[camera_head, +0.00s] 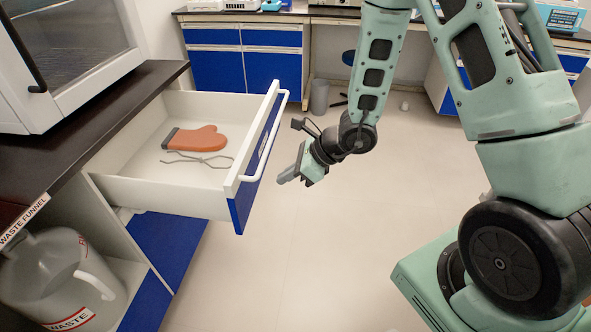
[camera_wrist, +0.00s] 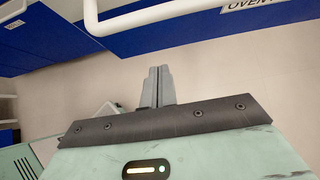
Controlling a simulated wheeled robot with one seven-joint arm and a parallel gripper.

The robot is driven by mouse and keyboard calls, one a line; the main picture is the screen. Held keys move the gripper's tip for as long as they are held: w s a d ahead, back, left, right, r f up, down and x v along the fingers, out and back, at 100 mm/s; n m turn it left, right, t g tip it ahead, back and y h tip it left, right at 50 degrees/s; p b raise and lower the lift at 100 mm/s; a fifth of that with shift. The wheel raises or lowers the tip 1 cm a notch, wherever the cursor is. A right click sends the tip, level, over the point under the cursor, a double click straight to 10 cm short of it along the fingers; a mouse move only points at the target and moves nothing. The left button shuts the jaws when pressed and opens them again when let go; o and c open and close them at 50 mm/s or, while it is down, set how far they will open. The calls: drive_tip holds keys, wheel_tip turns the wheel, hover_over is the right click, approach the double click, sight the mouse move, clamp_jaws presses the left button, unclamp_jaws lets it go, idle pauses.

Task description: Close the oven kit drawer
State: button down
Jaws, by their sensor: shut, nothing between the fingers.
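The oven kit drawer (camera_head: 222,107) is pulled out from the left counter in the head view. It has white sides, a blue front and a white bar handle (camera_head: 266,142). An orange oven mitt (camera_head: 196,139) and grey metal tongs (camera_head: 200,160) lie inside it. My gripper (camera_head: 283,179) is to the right of the drawer front, apart from it, with its fingers pointing left toward it. In the wrist view my gripper (camera_wrist: 157,86) shows its fingers together and empty. The drawer's blue front (camera_wrist: 210,30) and part of its white handle (camera_wrist: 140,17) cross the top of that view.
An oven-like cabinet (camera_head: 70,50) stands on the dark counter (camera_head: 110,97) at left. A waste container (camera_head: 65,280) sits on the open shelf below. Blue cabinets (camera_head: 231,70) and a grey bin (camera_head: 319,97) are at the back.

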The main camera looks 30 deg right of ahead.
sight(250, 187)
drive_tip(key=shift+w+a+f, duration=0.45)
drive_tip(key=shift+w+a, duration=0.2)
drive_tip(key=shift+a, duration=0.3)
drive_tip(key=shift+w+a+f, duration=0.45)
drive_tip(key=shift+w+a, duration=0.25)
drive_tip(key=shift+a, duration=0.2)
drive_tip(key=shift+w+a+f, duration=0.45)
drive_tip(key=shift+w+a, duration=0.2)
drive_tip(key=shift+a, duration=0.3)
